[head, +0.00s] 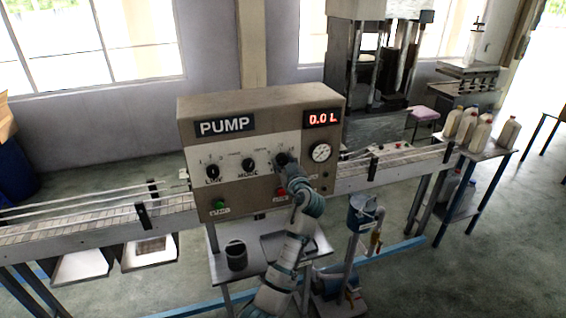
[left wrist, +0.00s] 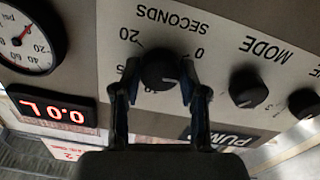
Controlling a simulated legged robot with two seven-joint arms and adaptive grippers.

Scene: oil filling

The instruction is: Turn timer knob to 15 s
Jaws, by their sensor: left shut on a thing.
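The pump control box (head: 250,105) stands in the middle of the head view. Its timer knob (left wrist: 160,71) is black and round, under the word SECONDS, in the upside-down left wrist view. Marks 0 and 20 show beside it; other marks are partly hidden by the fingers. My left gripper (left wrist: 160,84) has one finger on each side of the knob and is shut on it. In the head view my left gripper (head: 291,168) covers much of the knob area. The knob's pointer direction is not clear. My right gripper is not in view.
A MODE knob (left wrist: 247,86) sits beside the timer knob. The red display (head: 322,118) reads 0.0 L, above a round gauge (head: 320,152). A green button (head: 219,204) is low on the panel. A conveyor (head: 90,225) runs past both sides; a dark cup (head: 236,255) stands below.

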